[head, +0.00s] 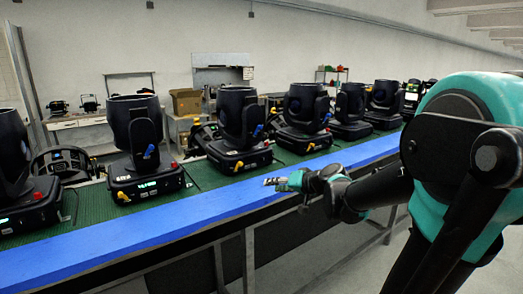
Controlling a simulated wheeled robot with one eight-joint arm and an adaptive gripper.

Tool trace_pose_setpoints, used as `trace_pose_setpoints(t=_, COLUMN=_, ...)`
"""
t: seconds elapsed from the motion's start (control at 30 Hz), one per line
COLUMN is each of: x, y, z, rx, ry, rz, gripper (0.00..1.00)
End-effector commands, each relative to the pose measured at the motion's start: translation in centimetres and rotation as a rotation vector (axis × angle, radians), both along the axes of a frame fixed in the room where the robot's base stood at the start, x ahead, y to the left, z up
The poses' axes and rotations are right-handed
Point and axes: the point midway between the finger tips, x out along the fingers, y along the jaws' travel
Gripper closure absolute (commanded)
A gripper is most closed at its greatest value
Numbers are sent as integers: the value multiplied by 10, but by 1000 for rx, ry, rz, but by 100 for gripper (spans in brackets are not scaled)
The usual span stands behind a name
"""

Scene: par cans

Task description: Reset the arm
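My arm reaches in from the right side of the head view. My gripper (272,182) is at its far end, small in the picture, over or near the blue front strip (140,233) of the long bench. Its fingers are too small to tell whether they are open or shut. I see nothing clearly held in it. Black par cans (137,135) stand upright in a row on the green belt (203,178) behind the gripper. The closest to the gripper in the picture is the can (240,120) just behind and left of it.
Several more par cans, such as one at the left edge (14,155) and one right of the middle (306,106), line the belt. Cardboard boxes (186,101) and a side table (75,120) stand behind. The blue strip left of the gripper is bare. Metal legs (248,258) support the bench.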

Motion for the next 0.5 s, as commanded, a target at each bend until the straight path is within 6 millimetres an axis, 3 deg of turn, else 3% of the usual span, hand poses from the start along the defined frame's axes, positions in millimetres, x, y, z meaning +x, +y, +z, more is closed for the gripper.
trace_pose_setpoints(t=0.1, x=-54, y=-13, z=-62, rx=-169, ry=125, rz=17, gripper=64)
trace_pose_setpoints(t=0.3, x=-141, y=-64, z=-150, rx=-456, ry=335, rz=-27, gripper=64)
trace_pose_setpoints(t=0.5, x=-198, y=-115, z=-193, rx=-654, ry=465, rz=-112, gripper=64)
